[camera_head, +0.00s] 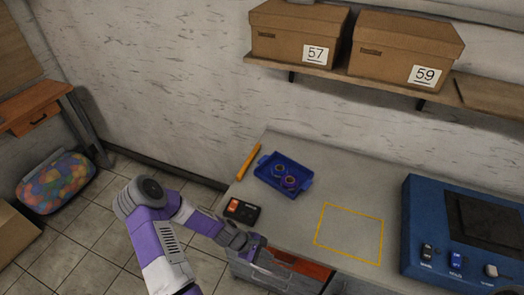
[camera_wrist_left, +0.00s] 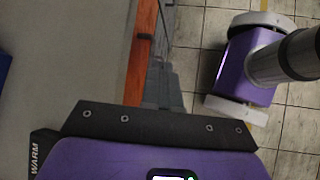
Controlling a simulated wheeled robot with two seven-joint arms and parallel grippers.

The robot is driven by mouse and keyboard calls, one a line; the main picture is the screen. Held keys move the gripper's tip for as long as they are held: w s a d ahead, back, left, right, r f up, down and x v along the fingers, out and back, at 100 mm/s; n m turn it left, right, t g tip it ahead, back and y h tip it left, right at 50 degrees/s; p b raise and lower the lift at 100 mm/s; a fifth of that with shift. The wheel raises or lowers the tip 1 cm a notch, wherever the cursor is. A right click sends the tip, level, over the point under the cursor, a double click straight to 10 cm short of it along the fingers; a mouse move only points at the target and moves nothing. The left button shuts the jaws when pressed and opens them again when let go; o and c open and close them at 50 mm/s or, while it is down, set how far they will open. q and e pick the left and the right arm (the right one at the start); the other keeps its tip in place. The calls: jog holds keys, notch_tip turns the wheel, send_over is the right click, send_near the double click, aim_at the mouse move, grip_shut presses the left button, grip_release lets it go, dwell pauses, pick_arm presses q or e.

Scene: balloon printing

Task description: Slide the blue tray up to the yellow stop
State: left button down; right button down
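The blue tray (camera_head: 268,181) lies on the grey table with round items in it. The yellow stop (camera_head: 248,162), a narrow orange-yellow bar, lies just left of the tray, with a small gap of table seemingly between them. My left gripper (camera_head: 260,254) is at the table's front edge, below the tray in the picture and apart from it. Its fingers are too small to read there, and the left wrist view does not show them clearly. My right gripper is not in view.
A black device with a red screen (camera_head: 241,211) sits at the table's front left, near my left arm. A yellow square outline (camera_head: 350,232) marks clear table. A blue machine (camera_head: 425,225) stands at the right. Boxes (camera_head: 300,35) rest on a wall shelf above.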

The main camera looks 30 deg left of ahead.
pick_arm(q)
jog(key=s+d+f+m+g+y+b, duration=0.3)
jog(key=s+d+f+m+b, duration=0.3)
jog(key=s+d+f+m, duration=0.3)
jog(key=shift+d+m, duration=2.2)
jog(key=shift+m, duration=1.6)
jog(key=shift+f, duration=0.1)
